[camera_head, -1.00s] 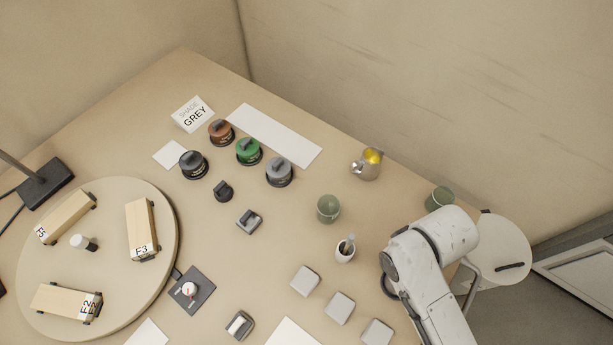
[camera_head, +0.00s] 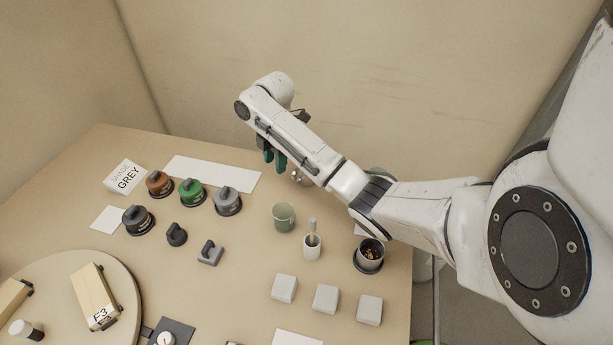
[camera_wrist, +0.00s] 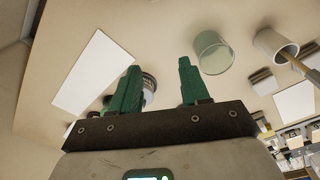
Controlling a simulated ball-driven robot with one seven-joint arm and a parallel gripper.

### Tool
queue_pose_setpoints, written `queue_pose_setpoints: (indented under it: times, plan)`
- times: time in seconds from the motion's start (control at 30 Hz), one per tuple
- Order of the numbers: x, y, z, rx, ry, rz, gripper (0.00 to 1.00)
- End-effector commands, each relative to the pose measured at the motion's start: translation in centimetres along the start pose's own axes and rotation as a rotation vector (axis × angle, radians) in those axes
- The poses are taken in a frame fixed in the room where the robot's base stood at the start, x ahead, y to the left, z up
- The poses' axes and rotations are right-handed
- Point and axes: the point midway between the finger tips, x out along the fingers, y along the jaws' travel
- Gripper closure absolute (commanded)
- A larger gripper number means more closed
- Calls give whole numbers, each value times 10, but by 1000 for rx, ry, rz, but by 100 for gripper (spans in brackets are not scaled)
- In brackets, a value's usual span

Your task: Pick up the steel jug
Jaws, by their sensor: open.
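A dark pot (camera_wrist: 149,88) shows partly behind the left finger.
A green glass beaker (camera_head: 284,217) and a white cup with a brush (camera_head: 312,246) stand in front of the jug. Lidded pots (camera_head: 228,201) and a white strip (camera_head: 213,173) lie to the left. A dark cup (camera_head: 369,253) stands at right. The wall is close behind.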

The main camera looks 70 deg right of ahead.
Motion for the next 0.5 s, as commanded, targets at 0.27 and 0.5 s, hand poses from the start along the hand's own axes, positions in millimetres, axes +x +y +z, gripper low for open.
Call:
queue_pose_setpoints:
  times: [0.27,0.5]
  plan:
    - [-3,-3,63,-56,-54,-42,54]
    - [32,-4,64,-57,-54,-41,54]
